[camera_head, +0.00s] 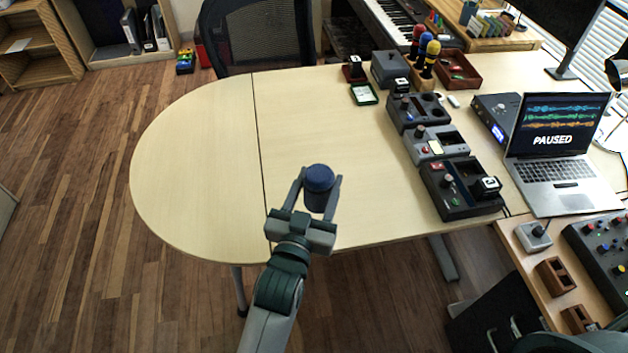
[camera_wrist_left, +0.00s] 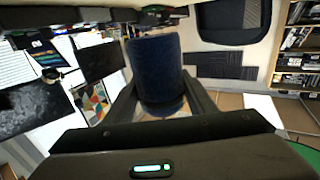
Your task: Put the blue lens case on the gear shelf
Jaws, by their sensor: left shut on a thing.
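The blue lens case (camera_head: 319,180) is a dark blue cylinder. My left gripper (camera_head: 319,196) is shut on it and holds it over the near edge of the pale table (camera_head: 200,150). In the left wrist view the case (camera_wrist_left: 155,72) stands between the two fingers of my left gripper (camera_wrist_left: 160,104). Two low wooden shelf units show at the far left, one nearly empty (camera_head: 72,68) and one with dark binders (camera_head: 104,60); I cannot tell which is the gear shelf. My right gripper is not in view.
Several grey devices, such as the one with a red button (camera_head: 437,143), line the table's right part. A laptop (camera_head: 553,172) stands beyond them. A black chair (camera_head: 262,30) is at the far edge. The table's rounded left part is clear, with open wooden floor beside it.

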